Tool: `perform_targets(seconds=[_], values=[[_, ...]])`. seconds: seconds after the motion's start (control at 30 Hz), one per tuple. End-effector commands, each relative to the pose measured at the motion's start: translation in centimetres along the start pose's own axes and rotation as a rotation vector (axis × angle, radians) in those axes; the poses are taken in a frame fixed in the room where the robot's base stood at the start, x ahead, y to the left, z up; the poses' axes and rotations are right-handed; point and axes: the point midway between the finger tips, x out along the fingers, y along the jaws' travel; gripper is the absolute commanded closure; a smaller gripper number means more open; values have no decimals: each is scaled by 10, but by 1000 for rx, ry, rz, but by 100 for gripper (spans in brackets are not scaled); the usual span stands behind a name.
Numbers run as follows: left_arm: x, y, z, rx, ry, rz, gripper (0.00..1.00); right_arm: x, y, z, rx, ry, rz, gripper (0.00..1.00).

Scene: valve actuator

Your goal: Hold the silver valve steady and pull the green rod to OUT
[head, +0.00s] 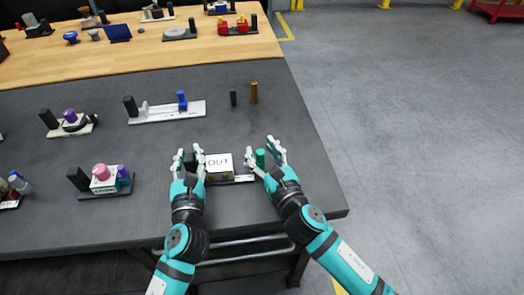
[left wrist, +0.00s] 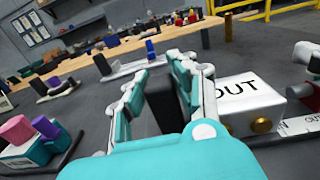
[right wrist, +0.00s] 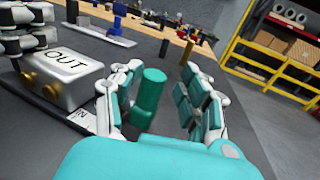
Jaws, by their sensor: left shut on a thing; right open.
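The silver valve (head: 221,175) is a box marked OUT on top, on a base plate near the table's front edge. It also shows in the left wrist view (left wrist: 255,105) and right wrist view (right wrist: 68,85), with brass knobs on its side. My left gripper (head: 189,158) is shut on the black post (left wrist: 162,102) at the valve's left end. The green rod (right wrist: 150,97) stands upright to the right of the box, and shows in the head view (head: 260,158). My right gripper (head: 265,152) is open, with the rod between its fingers. Contact cannot be told.
Left on the dark table mat (head: 215,128) stands a unit with pink and purple knobs (head: 104,178). Behind are a blue-knobbed unit (head: 168,110), a black peg (head: 233,98) and a brass peg (head: 254,92). The mat right of my right gripper is clear up to the table edge.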

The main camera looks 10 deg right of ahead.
Motion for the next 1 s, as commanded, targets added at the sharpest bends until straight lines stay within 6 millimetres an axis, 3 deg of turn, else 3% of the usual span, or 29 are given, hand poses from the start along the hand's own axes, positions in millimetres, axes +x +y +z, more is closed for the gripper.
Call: perform_targets(seconds=[0.33, 0.73, 1.0], values=[[0, 2, -6, 3, 11, 6, 100, -11, 0, -1, -1, 1, 1, 56], [0, 2, -5, 3, 11, 6, 100, -92, 0, -1, 1, 3, 0, 56], [0, 2, -5, 3, 11, 5, 100, -120, -1, 0, 1, -1, -1, 56]])
